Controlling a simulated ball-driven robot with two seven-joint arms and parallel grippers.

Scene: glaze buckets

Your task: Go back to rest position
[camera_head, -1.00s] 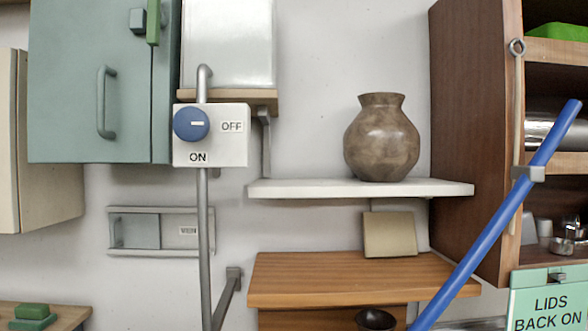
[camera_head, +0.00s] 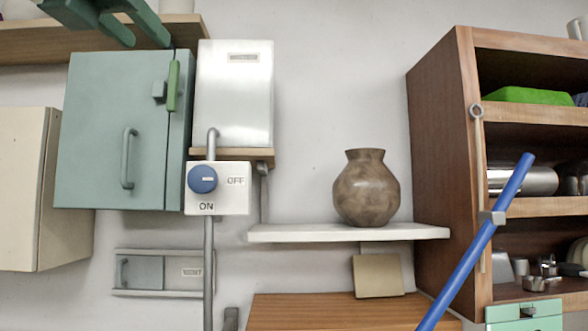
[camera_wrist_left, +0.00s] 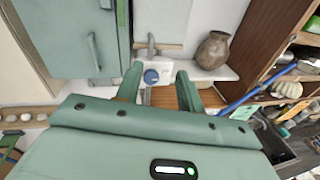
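My left gripper (camera_head: 144,40) shows at the top left of the head view, in front of the wooden shelf and above the green cabinet. Its two green fingers are apart with nothing between them. The left wrist view also shows the fingers (camera_wrist_left: 160,72) spread and empty, with the white switch box seen beyond the gap. The switch box (camera_head: 234,205) has a blue knob (camera_head: 202,179) whose white mark lies level, on the side of OFF. My right gripper is in neither view.
A green cabinet (camera_head: 100,140) with a grey handle hangs at left. A brown vase (camera_head: 366,190) stands on a white shelf (camera_head: 300,234). A blue pole (camera_head: 478,240) leans before the brown shelf unit (camera_head: 436,150) at right.

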